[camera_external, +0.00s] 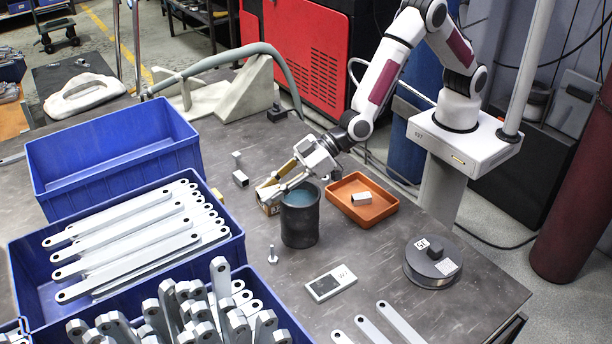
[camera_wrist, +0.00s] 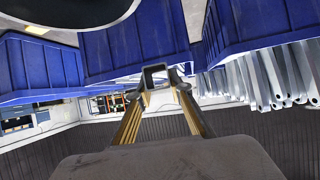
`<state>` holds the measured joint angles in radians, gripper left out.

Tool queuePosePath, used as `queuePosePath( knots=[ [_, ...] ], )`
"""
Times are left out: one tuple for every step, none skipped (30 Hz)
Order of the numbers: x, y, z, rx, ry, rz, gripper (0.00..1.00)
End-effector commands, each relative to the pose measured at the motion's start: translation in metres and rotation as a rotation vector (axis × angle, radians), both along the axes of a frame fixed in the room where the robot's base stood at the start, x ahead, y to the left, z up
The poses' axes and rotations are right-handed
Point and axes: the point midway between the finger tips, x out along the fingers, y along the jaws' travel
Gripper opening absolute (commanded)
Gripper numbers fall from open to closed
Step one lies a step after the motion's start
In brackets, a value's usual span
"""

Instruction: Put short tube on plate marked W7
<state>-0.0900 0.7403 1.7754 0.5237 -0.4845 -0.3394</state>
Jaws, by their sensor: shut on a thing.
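The plate marked W7 (camera_external: 330,283) is a light flat rectangle lying on the table, right of the bins and in front of the black pot. My gripper (camera_external: 269,194) is behind and left of the pot, reaching down to the left. In the wrist view my gripper (camera_wrist: 158,86) is shut on a short square tube (camera_wrist: 155,70), whose open end faces the camera. In the external view the held tube is hard to make out, partly hidden by the fingers and the pot.
The black pot (camera_external: 299,222) stands close beside my gripper. An orange tray (camera_external: 384,213) holds a small block (camera_external: 361,199). Another small block (camera_external: 240,178) and an upright bolt (camera_external: 272,256) stand nearby. Blue bins (camera_external: 110,158) fill the left. A round dark disc (camera_external: 432,262) lies right.

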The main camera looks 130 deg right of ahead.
Motion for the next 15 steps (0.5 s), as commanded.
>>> queuePosePath(
  knots=[
    [-0.001,0.008,-0.001,-0.001,0.000,0.025,0.00],
    [-0.001,0.012,-0.002,0.000,0.000,0.038,0.00],
    [-0.002,0.019,-0.003,-0.001,0.000,0.056,0.00],
    [-0.002,0.023,-0.003,0.000,0.000,0.070,0.00],
    [-0.003,0.027,-0.004,-0.001,0.000,0.084,0.00],
    [-0.004,0.033,-0.005,-0.001,0.000,0.103,0.00],
    [-0.004,0.038,-0.006,0.000,0.000,0.116,0.00],
    [-0.005,0.042,-0.007,0.000,0.000,0.130,0.00],
    [-0.007,0.047,-0.008,0.000,0.001,0.148,0.00],
    [-0.008,0.052,-0.010,-0.001,0.001,0.162,0.00],
    [-0.009,0.056,-0.010,0.000,0.001,0.176,0.00],
    [-0.010,0.062,-0.012,-0.001,0.001,0.196,0.00],
    [-0.011,0.067,-0.012,0.000,0.001,0.210,0.00],
    [-0.012,0.071,-0.013,0.000,0.001,0.224,0.00],
    [-0.014,0.078,-0.015,0.000,0.000,0.244,0.00]
  ],
)
